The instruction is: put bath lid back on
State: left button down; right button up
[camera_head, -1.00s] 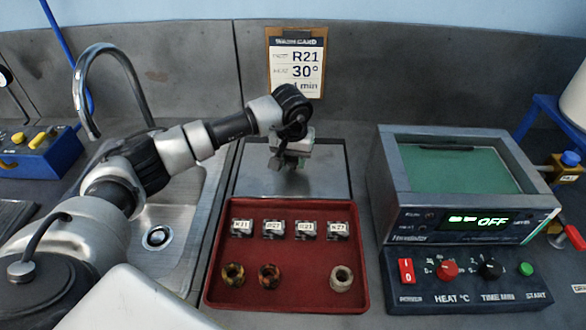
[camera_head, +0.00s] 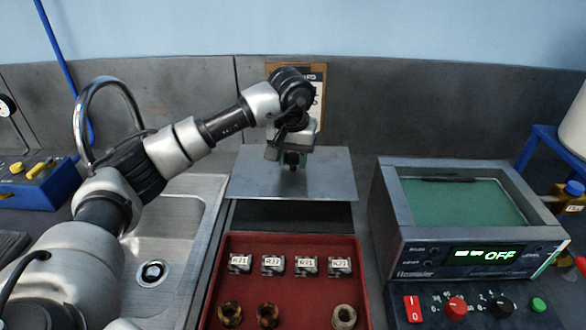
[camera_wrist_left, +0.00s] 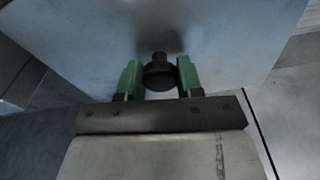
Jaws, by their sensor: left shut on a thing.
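The bath lid (camera_head: 325,181) is a flat grey metal plate with a small dark knob (camera_head: 291,159) in its middle. It is raised off the bench behind the red tray, with a dark gap beneath its front edge. My left gripper (camera_head: 291,165) is above it, shut on the knob. In the left wrist view the green fingertips (camera_wrist_left: 159,75) stand either side of the dark knob, and the lid (camera_wrist_left: 90,35) spreads out beyond. The bath (camera_head: 455,215) is a grey box at the right. Its top is open, with greenish liquid inside, and its display reads OFF. My right gripper is out of view.
A red tray (camera_head: 230,262) with several labelled blocks and ring-shaped pieces lies in front of the lid. A sink (camera_head: 185,250) with a curved tap is at the left. A card on a clipboard (camera_head: 317,82) leans at the back. A blue rack (camera_head: 550,140) stands right of the bath.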

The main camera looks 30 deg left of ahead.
aim_at(293, 155)
pick_arm(q)
jog(key=shift+r+p, duration=0.95)
jog(key=shift+r, duration=0.65)
